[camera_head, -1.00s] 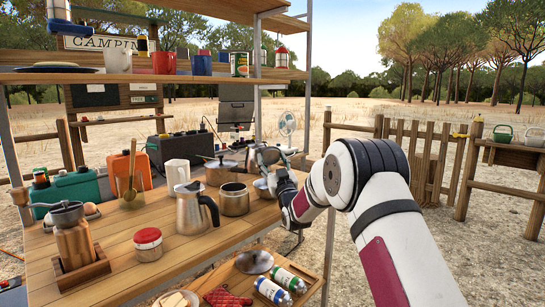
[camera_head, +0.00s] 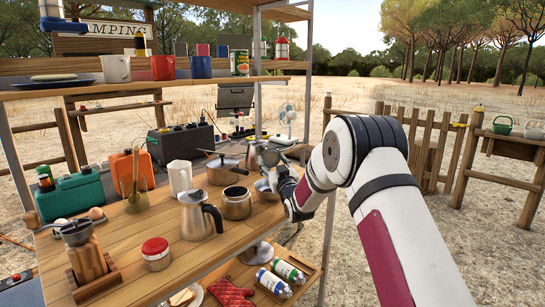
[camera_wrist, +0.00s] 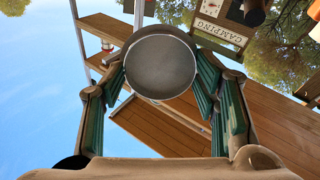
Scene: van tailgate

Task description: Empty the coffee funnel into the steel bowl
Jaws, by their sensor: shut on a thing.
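My gripper (camera_head: 268,163) is at the right end of the wooden counter, close above a steel bowl (camera_head: 263,188). Its fingers are shut on the coffee funnel (camera_wrist: 160,62), a round grey metal piece. In the wrist view the funnel sits between the green finger pads and shows as a round, plain grey face. The sky and sign are turned in that view, so my wrist is rolled over. My gripper partly hides the bowl in the head view. Whether any coffee is in the bowl cannot be made out.
An open moka pot base (camera_head: 236,203), a steel jug (camera_head: 197,215), a lidded saucepan (camera_head: 222,170) and a red-lidded jar (camera_head: 156,254) stand left of the bowl. A grinder (camera_head: 88,255) is at the front left. A shelf (camera_head: 190,80) runs above. A lower shelf holds bottles (camera_head: 280,278).

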